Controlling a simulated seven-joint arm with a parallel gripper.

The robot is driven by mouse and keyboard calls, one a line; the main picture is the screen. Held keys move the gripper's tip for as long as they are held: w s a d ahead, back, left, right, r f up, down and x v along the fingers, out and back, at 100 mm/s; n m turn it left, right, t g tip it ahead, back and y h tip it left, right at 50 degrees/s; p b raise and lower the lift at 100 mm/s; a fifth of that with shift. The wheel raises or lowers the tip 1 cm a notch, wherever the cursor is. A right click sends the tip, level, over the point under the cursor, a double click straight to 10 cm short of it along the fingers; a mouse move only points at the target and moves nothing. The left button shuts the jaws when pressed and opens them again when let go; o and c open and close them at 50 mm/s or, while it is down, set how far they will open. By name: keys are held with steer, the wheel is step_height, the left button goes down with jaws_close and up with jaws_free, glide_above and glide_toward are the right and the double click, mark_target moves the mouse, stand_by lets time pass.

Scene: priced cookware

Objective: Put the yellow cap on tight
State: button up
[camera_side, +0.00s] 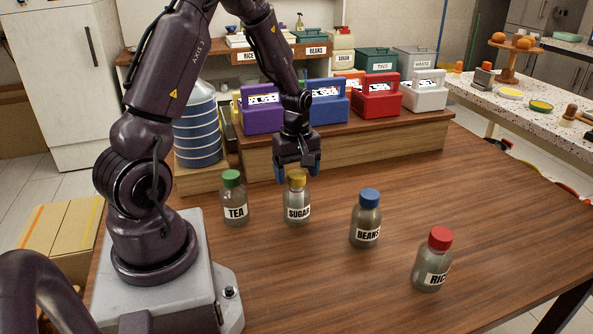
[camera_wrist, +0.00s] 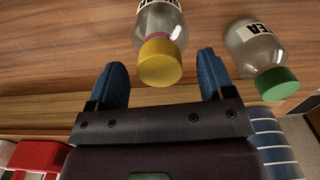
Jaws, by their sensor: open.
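The yellow cap (camera_side: 297,177) sits on the neck of the clear SUGAR bottle (camera_side: 297,206), which stands upright on the wooden table. In the wrist view the yellow cap (camera_wrist: 160,63) shows between the fingers, and a thin pinkish-red band shows between it and the bottle (camera_wrist: 161,22). My gripper (camera_side: 297,171) is open over the bottle, its blue fingertips at about cap height. In the wrist view my gripper (camera_wrist: 163,70) has its fingers on either side of the cap, with a gap on both sides. I cannot tell how tight the cap is.
A green-capped TEA bottle (camera_side: 235,200) stands close to the left. A blue-capped BEANS bottle (camera_side: 367,220) and a red-capped bottle (camera_side: 433,262) stand to the right. Coloured boxes, including a purple one (camera_side: 262,114), line the wooden riser behind. The table's front right is clear.

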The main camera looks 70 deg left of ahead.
mark_target(297, 174)
steer(key=c, duration=1)
steer(key=shift+o, duration=0.2)
steer(key=m, duration=0.6)
steer(key=shift+m, duration=0.3)
steer(key=m, duration=0.6)
steer(key=o, duration=1)
steer(key=shift+c, duration=0.2)
steer(key=shift+r, duration=2.4)
